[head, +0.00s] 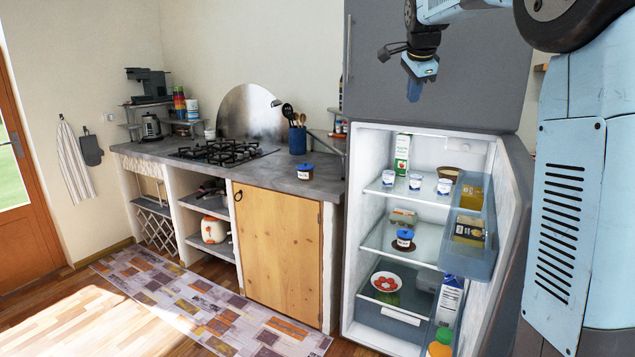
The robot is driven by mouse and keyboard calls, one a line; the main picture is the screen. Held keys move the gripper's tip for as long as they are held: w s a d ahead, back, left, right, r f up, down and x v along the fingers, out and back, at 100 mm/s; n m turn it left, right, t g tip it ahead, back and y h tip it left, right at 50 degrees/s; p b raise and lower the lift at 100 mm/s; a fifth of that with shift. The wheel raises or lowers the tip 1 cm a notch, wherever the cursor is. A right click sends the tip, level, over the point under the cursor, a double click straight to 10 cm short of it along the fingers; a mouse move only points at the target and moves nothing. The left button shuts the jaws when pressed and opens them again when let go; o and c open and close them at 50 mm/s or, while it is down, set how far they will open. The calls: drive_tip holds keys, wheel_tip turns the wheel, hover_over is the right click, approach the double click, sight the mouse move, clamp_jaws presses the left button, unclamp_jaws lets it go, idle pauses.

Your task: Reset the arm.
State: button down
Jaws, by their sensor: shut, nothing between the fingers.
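My gripper (414,88) hangs at the top right of the head view, in front of the grey upper fridge door (465,85). Its fingers point down, are shut, and hold nothing. My blue arm fills the right side of the picture and hides what is behind it.
The lower fridge (355,230) stands open, its door swung to the right; jars, cartons and a bowl (386,282) sit inside. The floor by the patterned rug (205,310) is clear.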

drive_tip(key=s+f+n, duration=0.5)
drive_tip(key=s+f, duration=0.1)
drive_tip(key=s, duration=0.7)
drive_tip(key=s+a+f+n, duration=0.1)
drive_tip(key=s+f+n, duration=0.4)
drive_tip(key=s, duration=0.9)
drive_tip(key=s+f+n+g+y, duration=0.1)
drive_tip(key=s+f+n, duration=0.4)
drive_tip(key=s, duration=0.9)
wheel_tip(320, 180, down, 4)
drive_tip(key=shift+s+a+r+n, duration=0.15)
drive_tip(key=shift+a+n, duration=0.1)
drive_tip(key=shift+n, duration=0.15)
